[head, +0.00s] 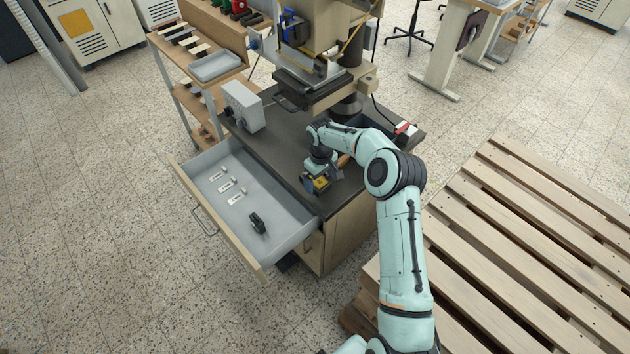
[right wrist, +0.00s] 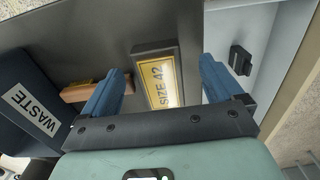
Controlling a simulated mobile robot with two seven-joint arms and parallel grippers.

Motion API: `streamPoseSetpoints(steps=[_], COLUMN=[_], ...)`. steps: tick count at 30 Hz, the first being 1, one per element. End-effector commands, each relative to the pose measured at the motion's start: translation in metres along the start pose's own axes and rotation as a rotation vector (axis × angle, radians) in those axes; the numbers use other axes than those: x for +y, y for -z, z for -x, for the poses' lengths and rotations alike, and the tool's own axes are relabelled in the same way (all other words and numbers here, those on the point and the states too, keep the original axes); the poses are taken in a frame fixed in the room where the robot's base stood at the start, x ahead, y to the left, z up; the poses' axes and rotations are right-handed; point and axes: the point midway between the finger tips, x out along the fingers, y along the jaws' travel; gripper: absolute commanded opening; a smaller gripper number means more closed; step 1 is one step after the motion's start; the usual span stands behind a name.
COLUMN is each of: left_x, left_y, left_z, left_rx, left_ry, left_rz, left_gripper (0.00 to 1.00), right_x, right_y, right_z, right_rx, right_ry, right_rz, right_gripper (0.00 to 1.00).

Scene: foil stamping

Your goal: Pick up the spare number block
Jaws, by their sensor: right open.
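My right gripper (head: 321,179) is open and empty over the dark worktop, beside the drawer. In the right wrist view its blue fingers (right wrist: 160,72) appear on either side of a yellow SIZE 42 plate (right wrist: 163,82) in a dark frame. My left gripper is out of view.
A WASTE bin (right wrist: 35,105) and an orange-brown bar (right wrist: 85,92) are beside the gripper. The press (head: 325,80) rises behind; a grey control box (head: 243,106) stands left. A wooden pallet stack (head: 500,250) is at right.

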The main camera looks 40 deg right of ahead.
Motion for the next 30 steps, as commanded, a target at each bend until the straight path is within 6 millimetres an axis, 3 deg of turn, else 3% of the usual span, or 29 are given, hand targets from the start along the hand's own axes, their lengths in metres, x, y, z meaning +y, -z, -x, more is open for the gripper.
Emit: streamPoseSetpoints(steps=[6, 14, 15, 17, 23, 24, 30], left_x=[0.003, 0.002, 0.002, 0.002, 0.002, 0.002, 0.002], left_y=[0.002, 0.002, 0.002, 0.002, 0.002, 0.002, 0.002], left_z=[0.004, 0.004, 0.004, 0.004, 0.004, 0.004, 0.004], left_rx=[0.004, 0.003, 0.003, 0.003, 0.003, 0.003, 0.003], left_ry=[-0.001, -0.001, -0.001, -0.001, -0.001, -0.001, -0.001], left_rz=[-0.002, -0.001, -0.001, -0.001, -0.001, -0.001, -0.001], left_gripper=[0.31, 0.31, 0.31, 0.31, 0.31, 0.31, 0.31], right_x=[0.004, 0.004, 0.004, 0.004, 0.004, 0.004, 0.004], right_y=[0.001, 0.001, 0.001, 0.001, 0.001, 0.001, 0.003], right_z=[-0.029, -0.033, -0.033, -0.033, -0.033, -0.033, -0.031], right_rx=[0.001, 0.002, 0.002, 0.002, 0.002, 0.002, 0.008], right_ry=[0.0, -0.001, -0.001, -0.001, -0.001, -0.001, -0.003], right_rz=[-0.001, -0.002, -0.002, -0.002, -0.001, -0.001, -0.001], right_gripper=[0.94, 0.94, 0.9, 0.71, 0.06, 0.0, 0.0])
